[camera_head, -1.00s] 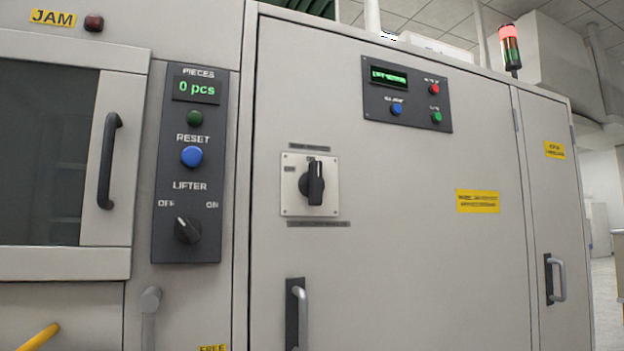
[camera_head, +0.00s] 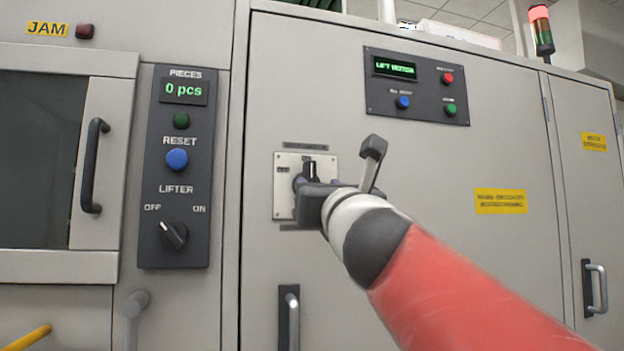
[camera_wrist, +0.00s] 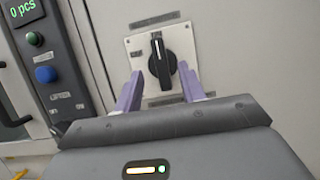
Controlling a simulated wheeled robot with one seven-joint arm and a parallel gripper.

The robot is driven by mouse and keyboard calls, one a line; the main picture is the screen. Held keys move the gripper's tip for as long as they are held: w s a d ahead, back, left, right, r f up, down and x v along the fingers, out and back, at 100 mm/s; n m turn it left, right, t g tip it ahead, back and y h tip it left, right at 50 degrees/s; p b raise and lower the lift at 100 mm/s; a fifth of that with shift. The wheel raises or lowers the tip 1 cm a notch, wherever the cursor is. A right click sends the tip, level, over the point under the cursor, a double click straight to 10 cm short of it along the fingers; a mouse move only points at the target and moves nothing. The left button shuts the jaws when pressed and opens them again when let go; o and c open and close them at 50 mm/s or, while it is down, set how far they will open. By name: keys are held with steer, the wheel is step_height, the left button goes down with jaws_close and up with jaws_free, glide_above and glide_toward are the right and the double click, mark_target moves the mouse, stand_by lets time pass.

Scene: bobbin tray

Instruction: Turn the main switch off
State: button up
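The main switch is a black rotary knob (camera_wrist: 162,62) on a pale square plate (camera_wrist: 183,42) on the cabinet door. In the wrist view the knob stands close to upright, with labels at its top and left. In the head view only the upper part of the knob (camera_head: 309,168) shows; my gripper covers the rest of it and part of the plate (camera_head: 285,205). My gripper (camera_wrist: 160,88) is open, with one purple finger on each side of the knob's lower part. I cannot tell whether the fingers touch it. It also shows in the head view (camera_head: 304,184).
A dark panel (camera_head: 191,100) with a blue reset button (camera_head: 177,160) and a lifter knob (camera_head: 173,236) is left of the door. A display panel (camera_head: 425,105) reads LIFT MOTION. A door handle (camera_head: 290,315) is below the switch. The signal tower (camera_head: 541,30) shows red.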

mark_target(311, 179)
steer(key=p+x, duration=0.1)
steer(key=x, duration=0.5)
steer(key=shift+w+a, duration=0.1)
steer(key=shift+w, duration=0.15)
jaws_close()
